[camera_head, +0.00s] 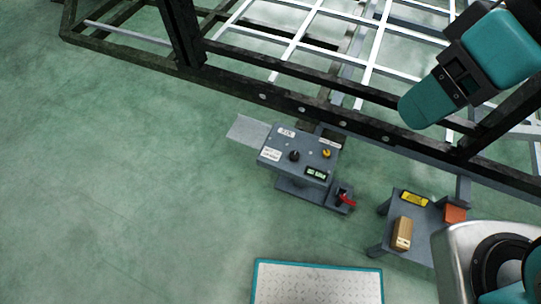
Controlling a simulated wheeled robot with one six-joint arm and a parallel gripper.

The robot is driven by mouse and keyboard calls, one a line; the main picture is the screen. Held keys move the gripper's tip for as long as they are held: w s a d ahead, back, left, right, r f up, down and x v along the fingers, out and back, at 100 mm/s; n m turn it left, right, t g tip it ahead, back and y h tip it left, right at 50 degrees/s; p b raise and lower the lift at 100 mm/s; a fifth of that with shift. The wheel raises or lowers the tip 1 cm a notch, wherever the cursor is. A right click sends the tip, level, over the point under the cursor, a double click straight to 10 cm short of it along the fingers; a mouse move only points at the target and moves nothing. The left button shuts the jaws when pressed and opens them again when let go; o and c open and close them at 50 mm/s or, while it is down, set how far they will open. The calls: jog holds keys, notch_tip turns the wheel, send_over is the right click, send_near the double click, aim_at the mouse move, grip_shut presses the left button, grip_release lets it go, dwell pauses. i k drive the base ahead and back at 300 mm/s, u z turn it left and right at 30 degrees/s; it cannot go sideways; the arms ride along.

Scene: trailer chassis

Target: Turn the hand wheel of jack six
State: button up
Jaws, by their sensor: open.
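I cannot make out a hand wheel or a jack marked six in the head view. A grey control box (301,158) stands on the floor beside the dark chassis frame (285,100). It has a black knob (294,156), a yellow knob (326,154), white labels too small to read and a small green-lit display (316,174). A red lever (346,200) sits at its lower right corner. My teal and dark arm links cross the upper right and lower right. My gripper does not show.
A teal-edged tread plate (316,285) lies at the bottom. White bars (300,30) span the frame. The green floor (120,190) at left is clear.

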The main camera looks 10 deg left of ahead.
aim_at(294, 156)
jog(key=k, duration=1.25)
jog(key=u, duration=0.65)
jog(key=i, duration=1.5)
jog(key=z, duration=0.65)
